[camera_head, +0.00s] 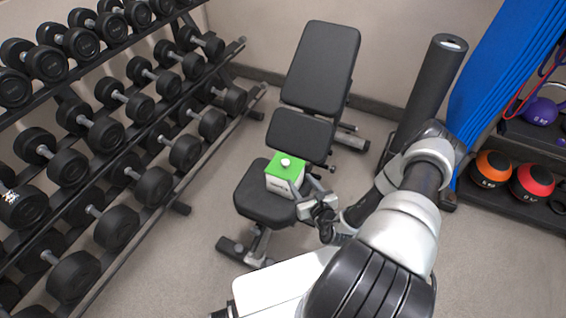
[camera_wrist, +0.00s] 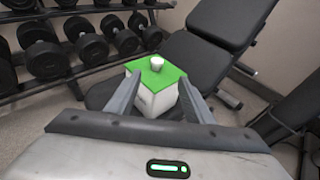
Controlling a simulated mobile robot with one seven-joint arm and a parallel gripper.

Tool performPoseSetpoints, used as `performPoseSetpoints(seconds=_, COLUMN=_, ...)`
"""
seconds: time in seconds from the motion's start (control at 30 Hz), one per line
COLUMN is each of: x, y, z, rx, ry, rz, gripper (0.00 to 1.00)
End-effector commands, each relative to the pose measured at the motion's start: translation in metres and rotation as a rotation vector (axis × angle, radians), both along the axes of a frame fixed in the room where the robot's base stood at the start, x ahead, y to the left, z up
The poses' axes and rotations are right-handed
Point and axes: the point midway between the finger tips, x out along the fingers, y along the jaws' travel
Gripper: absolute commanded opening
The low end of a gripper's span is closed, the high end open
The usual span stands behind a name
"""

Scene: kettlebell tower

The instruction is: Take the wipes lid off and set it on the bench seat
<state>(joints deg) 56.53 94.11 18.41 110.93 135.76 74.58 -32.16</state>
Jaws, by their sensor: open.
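The wipes box is a white carton (camera_head: 283,184) with a green lid (camera_head: 288,167) on top and a small white knob (camera_head: 285,162) on the lid. It stands on the black bench seat (camera_head: 263,207). In the wrist view the green lid (camera_wrist: 156,74) sits on the white box (camera_wrist: 157,100) between my fingers. My gripper (camera_wrist: 163,98) is open, with one finger on each side of the box in that view. I cannot tell whether the fingers touch it. In the head view my gripper (camera_head: 311,192) is just right of the box.
The bench's raised backrest (camera_head: 321,66) is behind the seat. A dumbbell rack (camera_head: 110,130) stands along the left. A dark foam roller (camera_head: 432,88), a blue mat (camera_head: 500,60) and kettlebells (camera_head: 493,168) are at the right. Bare seat shows in front of the box.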

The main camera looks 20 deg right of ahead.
Motion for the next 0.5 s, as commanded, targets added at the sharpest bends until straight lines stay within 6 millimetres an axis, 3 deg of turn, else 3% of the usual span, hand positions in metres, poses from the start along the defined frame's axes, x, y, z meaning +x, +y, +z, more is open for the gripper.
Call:
performPoseSetpoints(seconds=0.3, x=0.067, y=0.001, z=-0.023, rx=-0.001, ry=-0.003, rz=0.000, gripper=0.47)
performPoseSetpoints(seconds=0.5, x=0.096, y=0.001, z=-0.031, rx=-0.001, ry=-0.002, rz=0.000, gripper=0.47)
